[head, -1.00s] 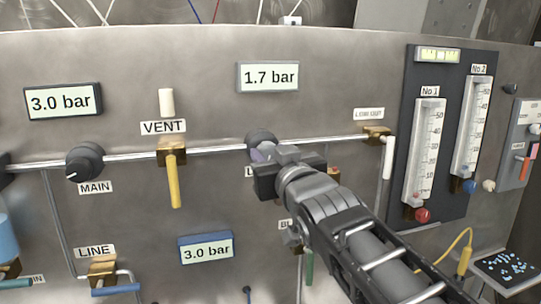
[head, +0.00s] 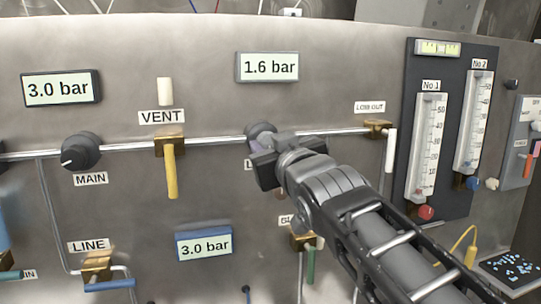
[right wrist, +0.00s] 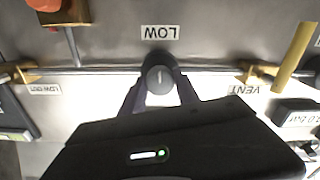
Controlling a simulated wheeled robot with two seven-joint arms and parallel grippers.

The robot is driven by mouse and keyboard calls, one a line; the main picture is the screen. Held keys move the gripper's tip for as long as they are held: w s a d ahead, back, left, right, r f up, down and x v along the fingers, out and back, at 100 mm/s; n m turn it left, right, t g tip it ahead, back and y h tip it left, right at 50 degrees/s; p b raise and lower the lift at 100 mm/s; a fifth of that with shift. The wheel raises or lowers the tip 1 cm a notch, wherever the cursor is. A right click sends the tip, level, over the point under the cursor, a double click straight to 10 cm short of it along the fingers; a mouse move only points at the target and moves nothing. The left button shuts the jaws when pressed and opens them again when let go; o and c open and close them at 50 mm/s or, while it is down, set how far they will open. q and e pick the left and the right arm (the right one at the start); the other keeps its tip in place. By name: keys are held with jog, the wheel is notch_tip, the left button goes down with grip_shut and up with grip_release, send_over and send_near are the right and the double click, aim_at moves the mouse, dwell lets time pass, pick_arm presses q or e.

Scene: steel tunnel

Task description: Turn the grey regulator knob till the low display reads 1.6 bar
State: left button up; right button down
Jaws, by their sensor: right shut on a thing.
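The grey regulator knob (head: 260,131) sits on the pipe below the upper middle display. It also shows in the right wrist view (right wrist: 159,77), under the LOW label (right wrist: 160,32), with a light pointer line on its face. My right gripper (head: 264,158) is shut on the knob, one finger on each side, and hides most of it in the head view. The low display (head: 268,67) above the knob reads 1.6 bar. My left gripper is not in view.
The black MAIN knob (head: 81,151), the yellow VENT lever (head: 171,170) and the LOW OUT valve (head: 378,129) share the pipe. Two other displays (head: 62,88) (head: 204,244) read 3.0 bar. Flow tubes (head: 427,148) stand right of my right arm.

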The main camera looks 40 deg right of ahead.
jog(key=c, duration=0.9)
grip_release()
jog(key=b+v, duration=0.2)
jog(key=v, duration=0.5)
jog(key=shift+s+a, duration=0.15)
jog(key=shift+s, duration=0.25)
